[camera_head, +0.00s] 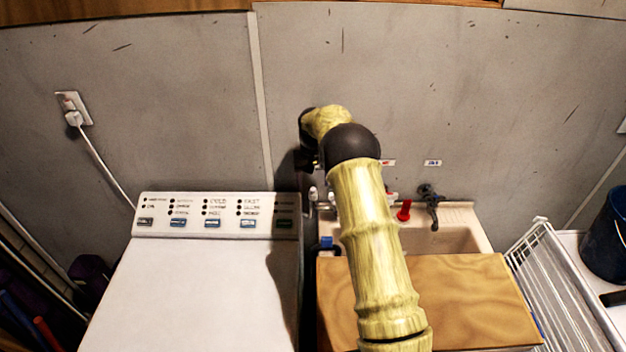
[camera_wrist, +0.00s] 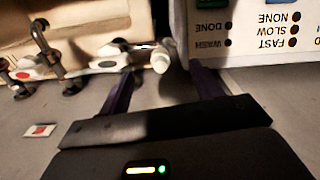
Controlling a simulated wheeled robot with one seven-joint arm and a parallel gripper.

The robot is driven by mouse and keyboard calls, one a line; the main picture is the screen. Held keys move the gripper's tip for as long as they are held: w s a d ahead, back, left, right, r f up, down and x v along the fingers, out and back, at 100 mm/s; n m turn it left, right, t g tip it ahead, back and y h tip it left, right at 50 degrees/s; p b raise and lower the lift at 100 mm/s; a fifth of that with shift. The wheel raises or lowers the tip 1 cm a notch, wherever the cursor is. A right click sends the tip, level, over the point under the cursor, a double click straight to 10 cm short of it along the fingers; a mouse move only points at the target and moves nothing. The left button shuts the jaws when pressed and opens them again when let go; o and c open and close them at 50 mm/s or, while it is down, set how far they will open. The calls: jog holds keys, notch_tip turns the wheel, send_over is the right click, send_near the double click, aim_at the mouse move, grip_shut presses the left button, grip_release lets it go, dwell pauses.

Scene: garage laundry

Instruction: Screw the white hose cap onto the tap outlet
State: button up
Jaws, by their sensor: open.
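My gripper (camera_wrist: 163,74) is open. Its two dark fingers point toward a round white piece (camera_wrist: 160,61), which looks like the white hose cap and lies in the gap between the fingertips. No finger visibly touches it. A pale fitting (camera_wrist: 110,62) with a dark marked end sits just left of it in the wrist view. A dark tap (camera_wrist: 45,55) hangs further left, with a red-marked fitting (camera_wrist: 22,74) beside it. In the head view, my arm hides most of the gripper. Small white fittings (camera_head: 313,194) show below it; which is the cap or outlet is unclear.
The washing machine (camera_head: 200,290) stands close on the left. A blue piece (camera_head: 326,243) sits in the narrow gap. A white rack (camera_head: 560,280) stands right.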

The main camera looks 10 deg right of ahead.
aim_at(313, 190)
jog(key=shift+f+b, duration=0.95)
jog(key=shift+f, duration=1.2)
grip_shut()
dwell(1.0)
dwell(0.4)
jog(key=m+p, duration=0.1)
jog(key=m, duration=0.3)
jog(key=shift+m, duration=0.9)
